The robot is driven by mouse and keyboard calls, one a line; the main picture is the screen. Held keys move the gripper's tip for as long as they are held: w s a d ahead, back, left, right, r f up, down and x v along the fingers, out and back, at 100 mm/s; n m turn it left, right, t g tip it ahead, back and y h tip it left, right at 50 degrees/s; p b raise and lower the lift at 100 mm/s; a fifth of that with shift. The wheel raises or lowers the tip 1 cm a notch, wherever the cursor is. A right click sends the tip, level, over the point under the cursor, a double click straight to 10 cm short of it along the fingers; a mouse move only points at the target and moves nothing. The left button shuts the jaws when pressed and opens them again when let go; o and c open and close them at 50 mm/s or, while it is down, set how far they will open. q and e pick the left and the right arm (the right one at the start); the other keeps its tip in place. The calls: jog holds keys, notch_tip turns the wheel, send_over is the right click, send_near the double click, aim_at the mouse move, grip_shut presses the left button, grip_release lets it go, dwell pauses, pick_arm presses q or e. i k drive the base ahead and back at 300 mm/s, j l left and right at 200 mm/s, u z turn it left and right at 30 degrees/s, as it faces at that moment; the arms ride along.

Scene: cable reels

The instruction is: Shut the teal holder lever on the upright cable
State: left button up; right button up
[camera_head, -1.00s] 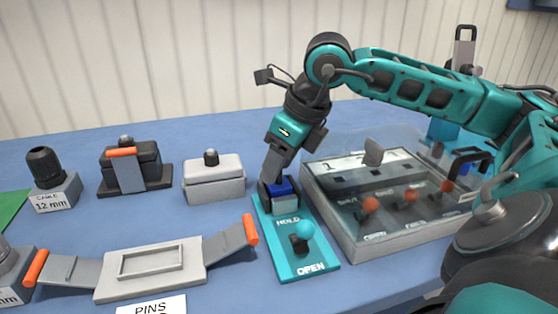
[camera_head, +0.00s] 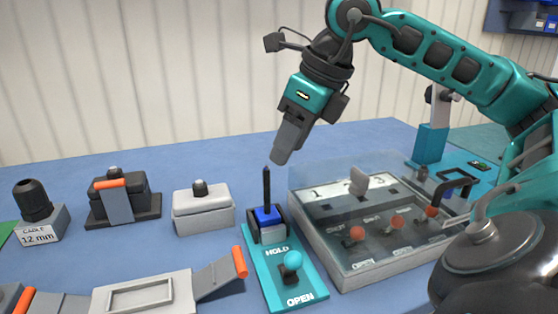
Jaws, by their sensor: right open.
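The teal holder (camera_head: 276,271) lies on the blue table, with "HOLD" printed at its far part and "OPEN" at its near end. Its lever has a light teal ball knob (camera_head: 292,260), which sits between the two words. A black upright cable (camera_head: 267,188) stands in the blue and grey clamp block (camera_head: 267,222) at the far end of the holder. My right gripper (camera_head: 281,156) hangs above and slightly right of the cable's tip, apart from it and empty. My left gripper is not in view.
A grey box with a clear cover (camera_head: 361,232) and several red-knobbed levers stands close right of the holder. A grey tray with orange-tipped flaps (camera_head: 147,294) lies at the left front. Grey blocks (camera_head: 203,208) stand behind it. Bare table lies between them.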

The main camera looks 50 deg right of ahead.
aim_at(294, 260)
jog(key=k, duration=1)
